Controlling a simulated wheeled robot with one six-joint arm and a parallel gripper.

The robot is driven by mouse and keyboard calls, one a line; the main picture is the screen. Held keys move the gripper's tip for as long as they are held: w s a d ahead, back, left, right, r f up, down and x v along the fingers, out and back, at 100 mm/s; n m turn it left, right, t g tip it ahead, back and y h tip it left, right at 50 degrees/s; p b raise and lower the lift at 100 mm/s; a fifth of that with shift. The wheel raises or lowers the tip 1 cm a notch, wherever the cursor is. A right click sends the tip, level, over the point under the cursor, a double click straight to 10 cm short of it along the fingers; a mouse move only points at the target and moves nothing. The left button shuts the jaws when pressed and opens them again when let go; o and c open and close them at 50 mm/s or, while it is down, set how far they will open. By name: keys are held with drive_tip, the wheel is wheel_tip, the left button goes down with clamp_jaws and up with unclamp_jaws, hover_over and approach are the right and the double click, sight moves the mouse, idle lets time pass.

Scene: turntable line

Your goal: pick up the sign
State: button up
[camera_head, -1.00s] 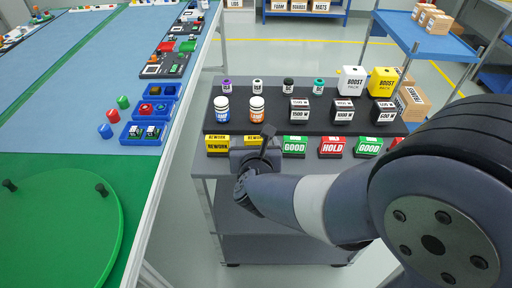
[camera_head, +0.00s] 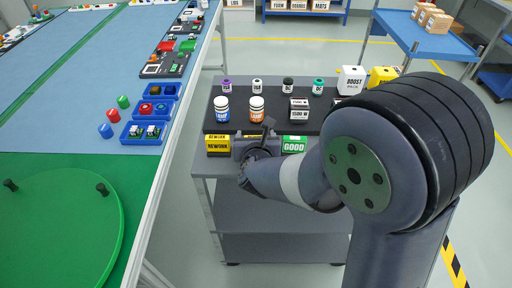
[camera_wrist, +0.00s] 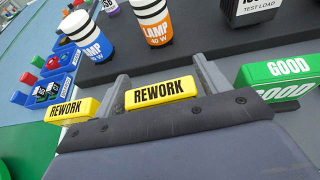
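Two yellow REWORK signs stand in the front row of the cart. The left REWORK sign (camera_head: 218,146) is plain in the head view and also shows at the left of the wrist view (camera_wrist: 72,110). The other REWORK sign (camera_wrist: 161,93) lies between my gripper's fingers in the wrist view; in the head view my gripper mostly hides it. My gripper (camera_head: 263,139) is at the cart's front edge, its two fingers spread either side of this sign (camera_wrist: 165,82). A small gap shows at the right finger; contact at the left is unclear. A green GOOD sign (camera_wrist: 280,77) stands to the right.
Behind the signs, a dark raised shelf holds a blue-labelled lamp bottle (camera_head: 222,108), an orange-labelled one (camera_head: 257,108) and a 1500 W block (camera_head: 299,109). My own arm covers the cart's right side. A green turntable (camera_head: 60,235) is at the left.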

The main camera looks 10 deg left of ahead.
drive_tip(key=c, duration=0.8)
